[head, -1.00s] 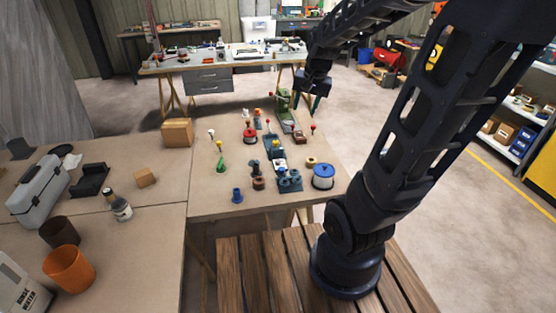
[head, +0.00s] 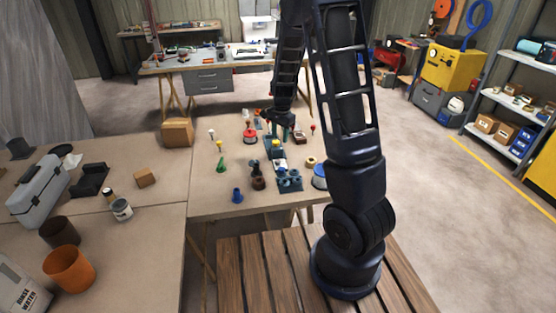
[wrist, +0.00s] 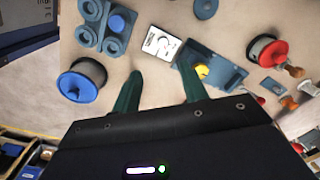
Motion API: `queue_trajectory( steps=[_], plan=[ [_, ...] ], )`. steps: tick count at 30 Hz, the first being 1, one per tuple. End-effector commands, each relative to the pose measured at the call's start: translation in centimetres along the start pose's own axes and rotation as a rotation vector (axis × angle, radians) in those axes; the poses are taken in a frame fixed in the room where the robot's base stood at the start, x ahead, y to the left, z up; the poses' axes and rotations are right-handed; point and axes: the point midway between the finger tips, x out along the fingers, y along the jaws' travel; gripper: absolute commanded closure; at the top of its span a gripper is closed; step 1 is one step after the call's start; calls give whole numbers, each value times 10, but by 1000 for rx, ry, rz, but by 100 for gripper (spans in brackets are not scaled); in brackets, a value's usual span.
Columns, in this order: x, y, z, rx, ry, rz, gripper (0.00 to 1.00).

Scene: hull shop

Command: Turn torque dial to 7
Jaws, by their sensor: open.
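In the wrist view, a white plate with dark markings (wrist: 162,45) lies just beyond my fingertips. Beside it is a blue-grey base with a yellow round part (wrist: 202,71), partly behind my right finger. I cannot tell which of these is the torque dial, and no number is readable. My gripper (wrist: 160,88) is open, its two green fingers apart with only tabletop between them. In the head view my gripper (head: 279,122) is over the back part of the workbench, hiding some items behind it.
A blue-topped spool (wrist: 82,80) and a blue-grey block with round cups (wrist: 103,25) sit left of the fingers. A red-topped spool (wrist: 267,50) is at right.

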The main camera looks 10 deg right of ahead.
Motion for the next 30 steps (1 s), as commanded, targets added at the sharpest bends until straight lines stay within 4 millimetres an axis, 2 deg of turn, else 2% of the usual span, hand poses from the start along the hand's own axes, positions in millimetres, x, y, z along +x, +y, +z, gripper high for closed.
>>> queue_trajectory(
  steps=[1, 4, 14, 24, 30],
  plan=[
    [10, -3, -1, 15, 2, 12, 57],
    [23, -8, -3, 42, 8, 23, 57],
    [48, -9, -5, 61, 13, 32, 57],
    [102, -7, -6, 60, 12, 33, 57],
    [126, -6, -6, 60, 12, 32, 57]
  ],
)
